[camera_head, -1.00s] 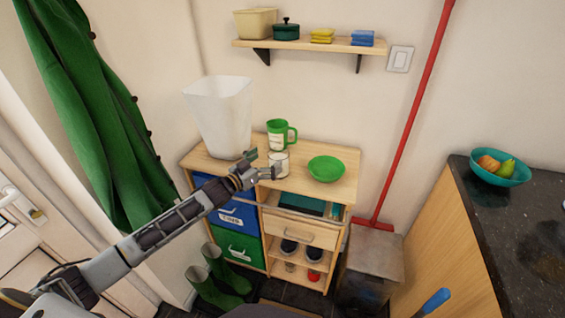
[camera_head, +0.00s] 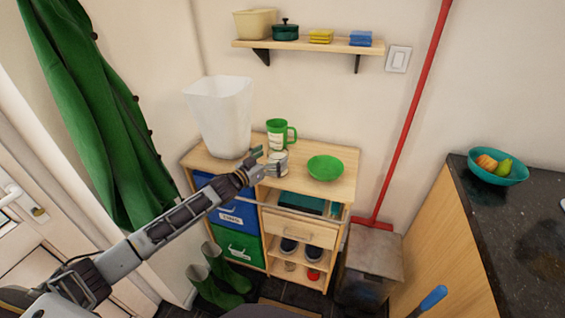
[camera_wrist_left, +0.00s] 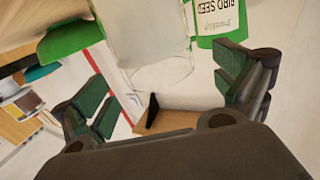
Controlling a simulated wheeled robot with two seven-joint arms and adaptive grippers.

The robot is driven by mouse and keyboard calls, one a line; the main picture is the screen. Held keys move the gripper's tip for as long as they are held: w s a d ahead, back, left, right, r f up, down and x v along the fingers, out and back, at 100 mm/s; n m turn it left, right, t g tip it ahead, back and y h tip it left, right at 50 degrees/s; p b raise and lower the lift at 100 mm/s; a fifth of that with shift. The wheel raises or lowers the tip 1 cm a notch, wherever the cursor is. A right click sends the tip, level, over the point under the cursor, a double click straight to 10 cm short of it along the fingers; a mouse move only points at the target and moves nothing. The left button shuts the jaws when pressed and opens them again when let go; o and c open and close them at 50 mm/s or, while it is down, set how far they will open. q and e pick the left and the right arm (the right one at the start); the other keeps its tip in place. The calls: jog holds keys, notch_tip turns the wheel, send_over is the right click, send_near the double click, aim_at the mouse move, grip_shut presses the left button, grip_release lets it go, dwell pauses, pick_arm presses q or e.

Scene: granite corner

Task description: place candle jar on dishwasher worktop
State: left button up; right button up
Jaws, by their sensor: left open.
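The candle jar (camera_head: 276,157), pale and whitish, stands on the wooden cabinet top, partly hidden by my left gripper (camera_head: 270,160). In the left wrist view the jar (camera_wrist_left: 150,38) shows large, beyond and between the two spread fingers of the left gripper (camera_wrist_left: 165,95). The gripper is open and not closed on it; whether a finger touches it I cannot tell. A dark speckled worktop (camera_head: 520,225) with a wooden side panel is at the right. My right gripper is not in view.
A teal fruit bowl (camera_head: 487,172) sits on the worktop's back left. The worktop in front of it is clear.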

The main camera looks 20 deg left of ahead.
aim_at(278, 153)
pick_arm(q)
jog(key=shift+x, duration=1.05)
jog(key=shift+w+d, duration=0.25)
jog(key=shift+d, duration=0.05)
jog(key=shift+w, duration=0.15)
jog(key=c, duration=1.1)
jog(key=shift+r, duration=0.1)
jog(key=c, duration=0.4)
jog(key=shift+r, duration=0.6)
notch_tip(278, 153, up, 8)
jog(key=shift+f+p, duration=0.15)
jog(key=shift+p, duration=0.15)
jog(key=shift+r, duration=0.55)
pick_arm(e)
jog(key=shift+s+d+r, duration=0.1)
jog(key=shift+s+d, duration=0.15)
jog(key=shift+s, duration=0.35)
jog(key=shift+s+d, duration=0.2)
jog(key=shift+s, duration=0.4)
